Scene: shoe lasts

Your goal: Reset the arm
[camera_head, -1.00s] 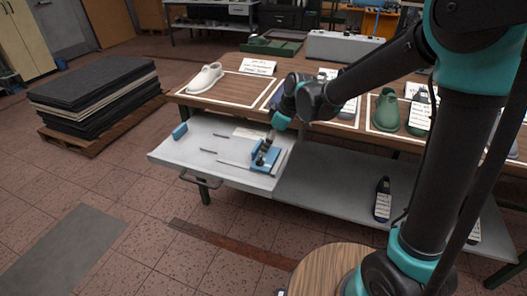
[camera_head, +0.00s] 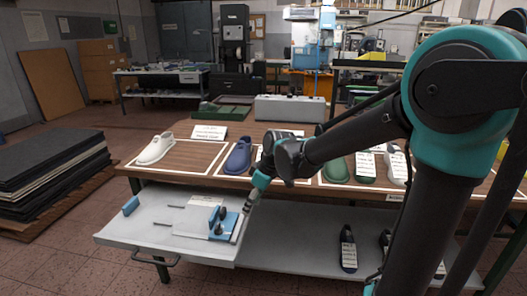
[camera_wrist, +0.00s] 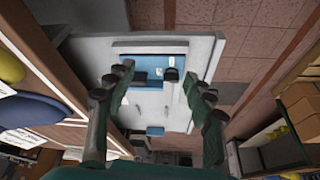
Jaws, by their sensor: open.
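My gripper (camera_head: 250,199) is open and empty, just right of the blue fixture (camera_head: 222,222) in the pulled-out drawer (camera_head: 125,232). My arm reaches in from the right of the head view. In the wrist view, the two fingers of my gripper (camera_wrist: 158,76) are spread wide, with nothing between them. The blue fixture (camera_wrist: 150,62) shows beyond the fingertips, on the light drawer surface. I cannot tell from the head view how high the gripper is above the drawer.
A white shoe last (camera_head: 156,148), a blue one (camera_head: 238,156) and a green one (camera_head: 336,170) stand on the wooden tabletop (camera_head: 146,176). A dark labelled shoe (camera_head: 347,250) is on the lower shelf (camera_head: 290,250). Stacked dark sheets (camera_head: 45,165) lie at left.

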